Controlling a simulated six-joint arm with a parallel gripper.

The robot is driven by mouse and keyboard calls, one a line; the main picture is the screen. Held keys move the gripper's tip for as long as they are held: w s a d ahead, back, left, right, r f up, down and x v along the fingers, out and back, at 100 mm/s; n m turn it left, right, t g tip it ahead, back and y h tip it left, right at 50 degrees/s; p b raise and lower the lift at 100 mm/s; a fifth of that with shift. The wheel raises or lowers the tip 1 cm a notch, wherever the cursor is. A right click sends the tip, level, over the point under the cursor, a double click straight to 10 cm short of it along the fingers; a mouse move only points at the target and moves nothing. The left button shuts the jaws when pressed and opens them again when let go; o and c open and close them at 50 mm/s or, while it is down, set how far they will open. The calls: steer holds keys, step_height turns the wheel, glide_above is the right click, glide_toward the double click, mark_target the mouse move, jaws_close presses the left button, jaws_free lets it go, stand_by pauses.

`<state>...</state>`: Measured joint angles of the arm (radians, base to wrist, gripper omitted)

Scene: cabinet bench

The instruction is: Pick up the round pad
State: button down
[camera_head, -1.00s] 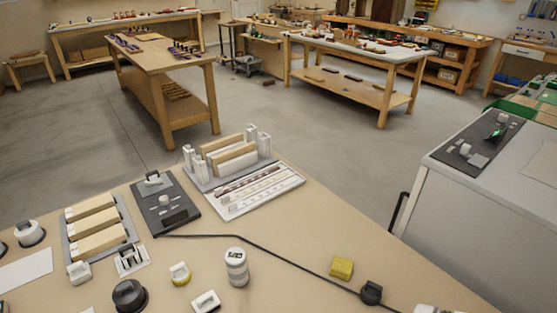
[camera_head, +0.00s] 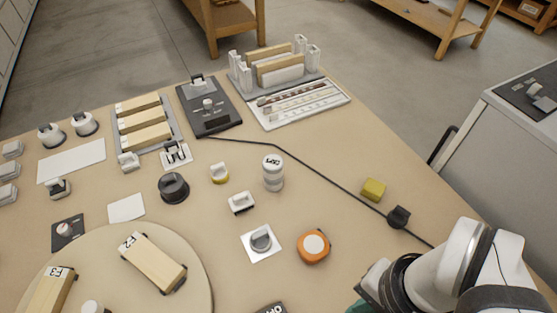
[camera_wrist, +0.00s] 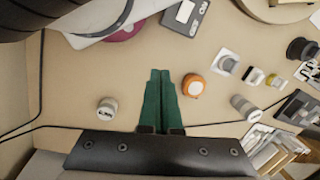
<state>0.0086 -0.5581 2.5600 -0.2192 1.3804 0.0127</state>
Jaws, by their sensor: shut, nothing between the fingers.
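An orange round object with a white top (camera_head: 313,244) lies on the bench, right of centre in the head view. It also shows in the wrist view (camera_wrist: 193,86), just right of my fingers and apart from them. A magenta round thing (camera_wrist: 125,33) shows at the top of the wrist view, partly hidden by a pale curved part. I cannot tell for certain which one is the round pad. My gripper (camera_wrist: 160,73) has its green fingers together and empty above the bench. In the head view only a bit of green shows at the bottom edge.
A knob on a white square (camera_head: 261,241), a white-and-black block (camera_head: 241,202) and a capped cylinder (camera_head: 273,172) stand near the orange object. A yellow block (camera_head: 373,189) and a black cable clip (camera_head: 398,216) lie to its right. A round wooden board (camera_head: 190,240) fills the lower left.

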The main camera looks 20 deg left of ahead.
steer(key=c, duration=1.5)
jaws_free()
steer(key=shift+c, duration=0.2)
steer(key=o, duration=1.5)
steer(key=shift+o, duration=0.2)
steer(key=m+t+h, duration=0.2)
steer(key=m+t, duration=1.2)
steer(key=m, duration=1.7)
glide_toward(257, 248)
steer(key=shift+n, duration=0.3)
steer(key=x, duration=1)
